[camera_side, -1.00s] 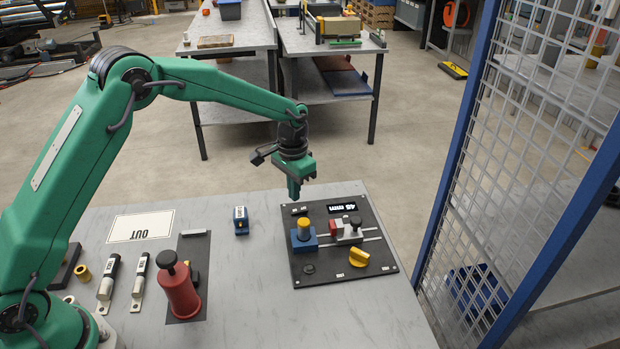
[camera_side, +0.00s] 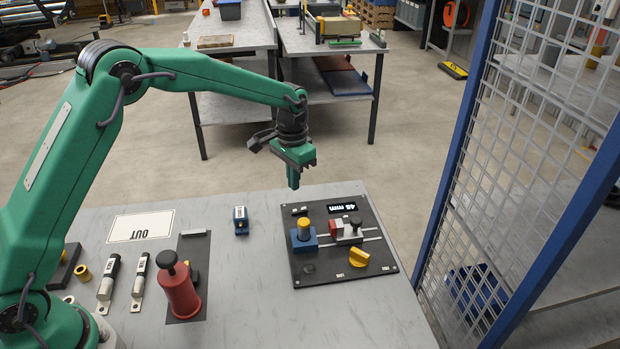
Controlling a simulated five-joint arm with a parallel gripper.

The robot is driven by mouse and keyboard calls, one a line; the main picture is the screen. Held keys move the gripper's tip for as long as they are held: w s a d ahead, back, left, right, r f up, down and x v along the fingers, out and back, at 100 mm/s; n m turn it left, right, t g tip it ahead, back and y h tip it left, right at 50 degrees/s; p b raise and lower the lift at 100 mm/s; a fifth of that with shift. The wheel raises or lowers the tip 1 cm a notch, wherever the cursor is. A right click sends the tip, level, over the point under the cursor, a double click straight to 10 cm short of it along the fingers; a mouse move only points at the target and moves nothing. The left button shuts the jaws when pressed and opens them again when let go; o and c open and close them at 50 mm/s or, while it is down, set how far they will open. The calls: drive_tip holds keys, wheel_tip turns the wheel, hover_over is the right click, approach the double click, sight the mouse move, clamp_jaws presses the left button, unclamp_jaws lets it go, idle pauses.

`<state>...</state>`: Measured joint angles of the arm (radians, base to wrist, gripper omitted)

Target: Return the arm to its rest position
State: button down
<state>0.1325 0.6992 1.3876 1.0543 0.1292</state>
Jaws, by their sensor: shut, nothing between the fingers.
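My green arm reaches from the left over the grey table. My gripper (camera_side: 294,182) is shut and empty. It hangs pointing down, in the air above the back edge of the table, near the back left corner of the black panel. Nothing touches my gripper.
A small blue block (camera_side: 241,221) stands left of the panel. A blue-framed mesh fence (camera_side: 520,130) stands at the right.

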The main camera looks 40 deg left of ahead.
drive_tip(key=s+a+r+n+t, duration=0.1)
drive_tip(key=s+a+r+t, duration=0.25)
drive_tip(key=s+r, duration=1.05)
drive_tip(key=s+a+r+n+t, duration=0.1)
drive_tip(key=s+a, duration=0.1)
drive_tip(key=s, duration=0.7)
drive_tip(key=s+a+r+n+t, duration=0.1)
drive_tip(key=s, duration=0.8)
drive_tip(key=shift+a, duration=0.4)
